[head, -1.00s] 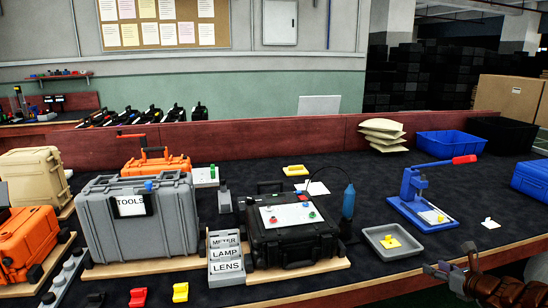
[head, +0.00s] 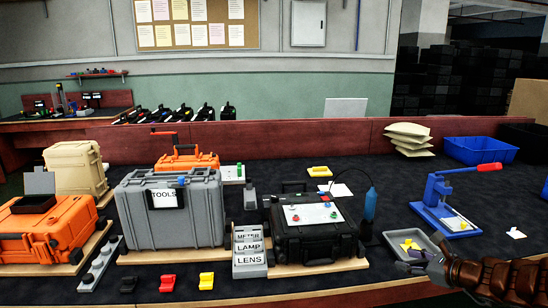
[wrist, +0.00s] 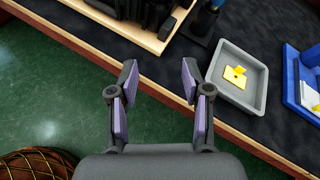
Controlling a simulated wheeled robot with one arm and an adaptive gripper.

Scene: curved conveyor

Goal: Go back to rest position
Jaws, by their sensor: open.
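My gripper (head: 418,262) is at the lower right of the head view, by the front edge of the bench and close to the grey tray. In the wrist view my gripper (wrist: 158,85) has its purple-padded fingers spread wide with nothing between them. The grey tray (wrist: 225,94) lies ahead and to the right of the fingers there. A yellow piece (wrist: 236,75) lies in the tray.
The bench (head: 350,165) holds a black case (head: 305,245), a grey TOOLS case (head: 205,215), an orange case (head: 70,225) and a blue press (head: 440,205). A blue bin (head: 480,150) stands behind. Green floor (wrist: 165,125) is open below the bench edge.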

